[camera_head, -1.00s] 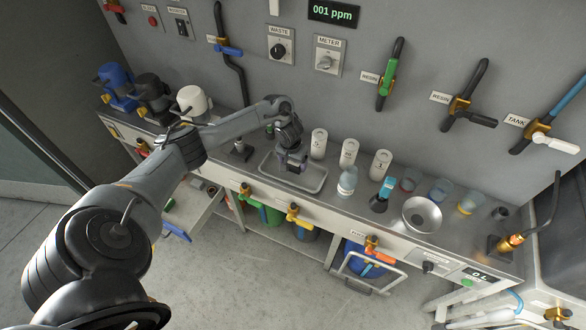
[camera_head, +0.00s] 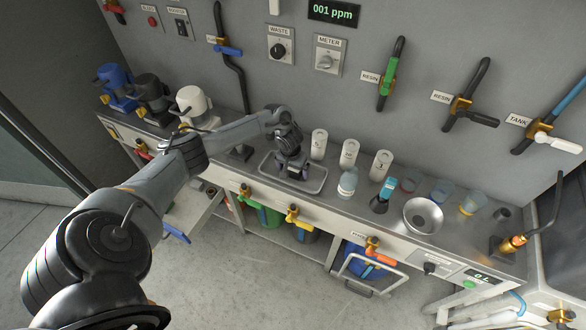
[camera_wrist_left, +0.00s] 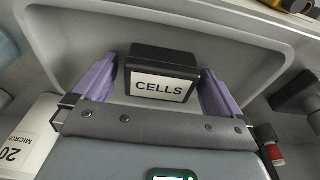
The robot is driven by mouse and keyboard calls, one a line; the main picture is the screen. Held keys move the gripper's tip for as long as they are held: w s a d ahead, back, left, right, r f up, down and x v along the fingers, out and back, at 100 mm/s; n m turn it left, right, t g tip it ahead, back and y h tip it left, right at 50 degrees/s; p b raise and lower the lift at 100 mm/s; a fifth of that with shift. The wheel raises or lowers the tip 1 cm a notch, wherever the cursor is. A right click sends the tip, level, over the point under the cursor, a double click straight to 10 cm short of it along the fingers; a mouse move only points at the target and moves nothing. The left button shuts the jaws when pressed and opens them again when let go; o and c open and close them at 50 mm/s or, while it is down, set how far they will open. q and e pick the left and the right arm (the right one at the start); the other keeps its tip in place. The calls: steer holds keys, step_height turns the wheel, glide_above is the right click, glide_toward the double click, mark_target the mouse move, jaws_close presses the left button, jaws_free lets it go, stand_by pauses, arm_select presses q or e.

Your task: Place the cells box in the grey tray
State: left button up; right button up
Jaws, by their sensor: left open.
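The cells box (camera_wrist_left: 162,75) is a small black box with a white label reading CELLS, seen in the left wrist view. It appears to be within the grey tray (camera_wrist_left: 65,28), whose rim curves around it. My left gripper (camera_head: 291,173) is over the tray (camera_head: 316,189) in the head view, pointing down. Its purple fingers are open, one on each side of the box; I cannot tell whether they touch it. In the head view the gripper hides the box. My right gripper is not in view.
White cylinders (camera_head: 350,153) stand behind and right of the tray. A clear bottle (camera_head: 347,183) is close to its right end. A silver bowl (camera_head: 422,215) sits farther right. Blue, black and white jugs (camera_head: 192,102) stand at the left of the bench.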

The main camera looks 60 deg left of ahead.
mark_target(291, 171)
arm_select(q)
steer(key=shift+r, duration=0.1)
step_height(291, 171, up, 11)
steer(key=s+p, duration=0.1)
steer(key=p, duration=0.3)
steer(key=d+f+m+t+h, duration=0.15)
steer(key=d+f+m, duration=0.25)
steer(key=d, duration=1)
steer(key=d+f+m+t, duration=0.3)
steer(key=d+m, duration=0.2)
steer(key=d, duration=1)
steer(key=s+d+r, duration=0.3)
steer(key=s+d, duration=0.3)
steer(key=s, duration=0.1)
steer(key=s+a+r+g, duration=0.1)
steer(key=s+r, duration=0.4)
steer(key=s, duration=0.7)
steer(key=shift+s+g, duration=0.2)
steer(key=shift+g, duration=0.45)
steer(key=shift+a+r, duration=0.1)
